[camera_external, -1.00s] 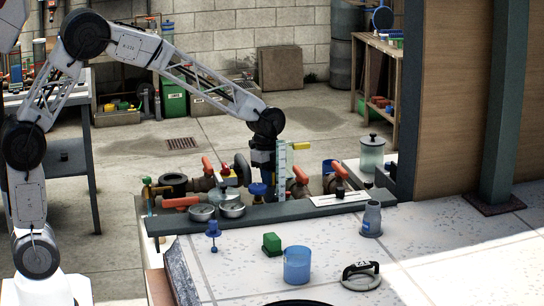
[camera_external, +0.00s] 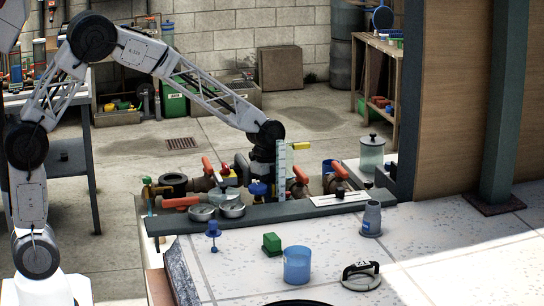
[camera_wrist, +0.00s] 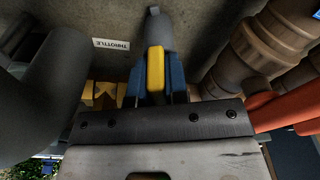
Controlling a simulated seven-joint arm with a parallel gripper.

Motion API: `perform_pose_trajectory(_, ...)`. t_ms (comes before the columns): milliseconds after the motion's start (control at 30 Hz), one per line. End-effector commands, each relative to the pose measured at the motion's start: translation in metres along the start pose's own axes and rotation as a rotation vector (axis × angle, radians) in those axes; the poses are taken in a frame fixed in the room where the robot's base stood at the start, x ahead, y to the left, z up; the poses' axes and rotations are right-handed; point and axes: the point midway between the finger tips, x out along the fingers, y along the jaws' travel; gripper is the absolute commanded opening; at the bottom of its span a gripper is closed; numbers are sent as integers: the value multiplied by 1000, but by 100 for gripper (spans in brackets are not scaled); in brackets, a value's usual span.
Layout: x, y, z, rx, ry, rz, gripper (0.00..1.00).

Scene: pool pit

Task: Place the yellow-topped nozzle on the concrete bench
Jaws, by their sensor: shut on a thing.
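My gripper (camera_wrist: 155,82) shows in the wrist view with its two blue fingers on either side of the yellow top of the nozzle (camera_wrist: 155,66). It is shut on that yellow part. The nozzle's grey body (camera_wrist: 153,30) extends away beyond the fingertips. In the external view my gripper (camera_external: 262,183) hangs low among the valves, behind the dark ledge, and the nozzle cannot be made out clearly. The pale speckled surface in front, apparently the concrete bench (camera_external: 330,237), lies to the front right of my gripper.
Brown pipes with red-orange handles (camera_external: 298,175) stand close beside my gripper. A clear upright scale (camera_external: 281,170) is just right. The bench holds a blue cup (camera_external: 297,265), green block (camera_external: 271,244), grey cup (camera_external: 371,219) and black-handled disc (camera_external: 361,276). Clear bench surface lies between them.

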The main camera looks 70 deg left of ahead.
Motion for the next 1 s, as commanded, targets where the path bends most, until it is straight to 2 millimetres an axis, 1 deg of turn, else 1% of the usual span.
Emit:
perform_pose_trajectory(233,3,0,0,0,0,0,0)
perform_pose_trajectory(267,3,0,0,0,0,0,16)
perform_pose_trajectory(400,3,0,0,0,0,0,37)
perform_pose_trajectory(433,3,0,0,0,0,0,40)
perform_pose_trajectory(767,1,0,0,0,0,0,40)
perform_pose_trajectory(867,-2,0,0,0,0,-1,40)
perform_pose_trajectory(1000,-12,-1,0,0,0,-2,40)
